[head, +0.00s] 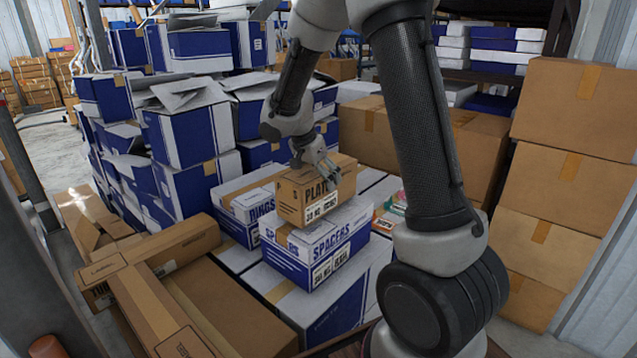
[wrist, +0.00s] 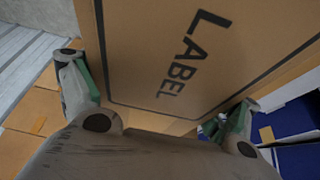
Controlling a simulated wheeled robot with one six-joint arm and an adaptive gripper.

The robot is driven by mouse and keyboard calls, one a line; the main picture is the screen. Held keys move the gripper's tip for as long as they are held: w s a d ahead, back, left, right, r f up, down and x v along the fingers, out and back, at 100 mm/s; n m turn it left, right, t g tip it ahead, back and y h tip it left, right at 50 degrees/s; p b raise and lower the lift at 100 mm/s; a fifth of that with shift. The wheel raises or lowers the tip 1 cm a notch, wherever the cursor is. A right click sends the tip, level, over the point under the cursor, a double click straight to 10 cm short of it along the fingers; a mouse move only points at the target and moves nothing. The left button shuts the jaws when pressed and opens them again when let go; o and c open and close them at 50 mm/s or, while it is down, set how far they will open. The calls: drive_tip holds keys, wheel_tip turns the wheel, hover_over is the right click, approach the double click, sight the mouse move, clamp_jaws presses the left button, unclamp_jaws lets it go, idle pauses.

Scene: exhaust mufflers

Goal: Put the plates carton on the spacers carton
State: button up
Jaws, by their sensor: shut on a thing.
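The plates carton (head: 303,196) is a small brown box with PLATES printed on its side. It is directly over the spacers carton (head: 318,249), a blue and white box, and looks level; I cannot tell whether a thin gap remains between them. My gripper (head: 325,172) is shut on the plates carton from above. In the wrist view, the plates carton (wrist: 200,60) fills the middle with the word LABEL on it, and the fingers of my gripper (wrist: 155,105) are on either side of it.
A blue and white rings carton (head: 240,205) stands just left of the spacers carton. Stacked blue and white boxes (head: 185,130) rise behind on the left. Brown cartons (head: 565,150) are stacked at the right. Long brown boxes (head: 150,265) lie at front left.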

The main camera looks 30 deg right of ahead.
drive_tip(key=shift+f, duration=0.7)
drive_tip(key=o, duration=1.7)
drive_tip(key=shift+f, duration=0.15)
drive_tip(key=v, duration=1.2)
drive_tip(key=shift+s, duration=0.1)
drive_tip(key=s+d+r+n+y, duration=0.1)
drive_tip(key=s+d+r+n, duration=0.15)
drive_tip(key=s, duration=0.35)
drive_tip(key=s+d+r+n+y, duration=0.1)
drive_tip(key=s+r+n, duration=0.2)
drive_tip(key=s, duration=0.3)
drive_tip(key=s+n+t+y, duration=0.2)
drive_tip(key=s+n, duration=0.6)
drive_tip(key=s, duration=0.7)
drive_tip(key=shift+s+f+t, duration=0.2)
drive_tip(key=shift+s+t, duration=0.1)
drive_tip(key=shift+s, duration=0.1)
